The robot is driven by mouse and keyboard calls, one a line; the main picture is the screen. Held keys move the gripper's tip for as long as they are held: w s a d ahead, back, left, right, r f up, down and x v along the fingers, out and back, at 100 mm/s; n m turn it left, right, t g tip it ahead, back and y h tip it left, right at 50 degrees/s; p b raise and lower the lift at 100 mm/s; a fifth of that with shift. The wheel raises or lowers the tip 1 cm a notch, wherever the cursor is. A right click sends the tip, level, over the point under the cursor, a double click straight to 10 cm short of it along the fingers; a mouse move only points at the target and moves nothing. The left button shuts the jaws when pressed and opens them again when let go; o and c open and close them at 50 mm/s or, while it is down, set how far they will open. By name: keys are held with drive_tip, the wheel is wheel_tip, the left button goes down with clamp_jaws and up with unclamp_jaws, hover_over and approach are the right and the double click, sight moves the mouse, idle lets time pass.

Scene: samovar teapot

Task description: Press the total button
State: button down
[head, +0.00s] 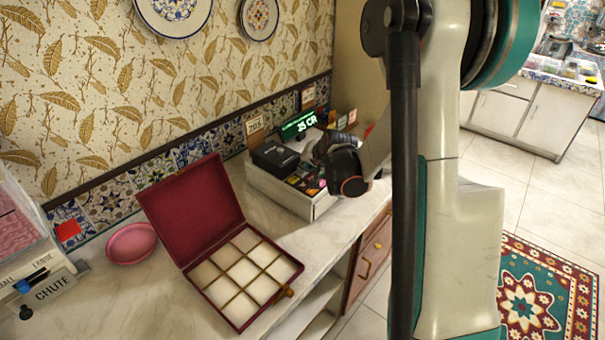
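A cash register (322,207) stands on the counter at the back, with a lit green display (298,124) that seems to read "25 CR". Small coloured keys (300,181) show on its top, but I cannot tell which one is the total button. My gripper (322,157) is dark and hangs just over the right part of the register, covering part of it. Its fingers are too small and dark to tell whether they are open or shut, or touching a key.
An open red box (194,213) with several pale compartments sits on the counter (160,300) in front. A pink dish (131,243) is to its left, and a sign reading "CHUTE" (52,288) is at far left. My arm blocks the right middle. A patterned rug (540,300) lies on the floor.

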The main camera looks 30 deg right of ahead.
drive_tip(key=shift+f, duration=0.3)
drive_tip(key=shift+r, duration=0.1)
idle(0.4)
drive_tip(key=shift+r, duration=0.75)
drive_tip(key=shift+r+p, duration=1.85)
drive_tip(key=shift+r, duration=0.65)
